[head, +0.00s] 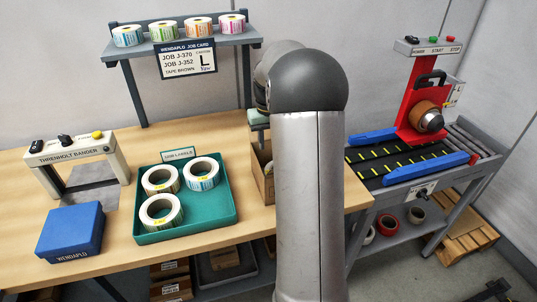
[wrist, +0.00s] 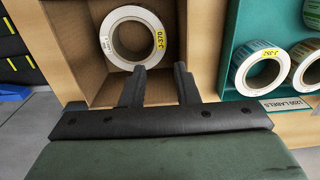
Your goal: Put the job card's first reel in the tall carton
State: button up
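The job card (head: 187,61) lists J-370 first, then J-352, with a large L beside them. The white reel with a yellow J-370 label (wrist: 112,40) lies flat inside an open cardboard carton (wrist: 72,50) in the wrist view. The carton is mostly hidden behind my arm in the head view (head: 258,182). My gripper (wrist: 160,70) is over the carton, fingers apart, with nothing held between them. Its left fingertip overlaps the reel's near edge in the picture; I cannot tell whether they touch.
A teal tray (head: 187,233) left of the carton holds three reels; one (wrist: 240,72) is labelled J-352. A blue WENDAPLO box (head: 70,231) and a bander (head: 75,150) stand farther left. A rack (head: 180,44) holds several small reels. A red taping machine (head: 428,95) stands right.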

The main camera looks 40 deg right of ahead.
jog(key=s+a+r+n, duration=0.1)
jog(key=s+a+r, duration=0.1)
jog(key=s+a, duration=0.5)
jog(key=s+a+r+n, duration=0.1)
jog(key=s+a+r, duration=0.15)
jog(key=a, duration=0.75)
jog(key=s+a+f, duration=0.2)
jog(key=s+a, duration=0.2)
jog(key=s, duration=0.4)
jog(key=s+a+f+n, duration=0.1)
jog(key=s+a+f, duration=0.2)
jog(key=s+a, duration=0.2)
jog(key=s, duration=0.3)
jog(key=shift+s+n+t, duration=0.15)
jog(key=shift+n+t, duration=0.15)
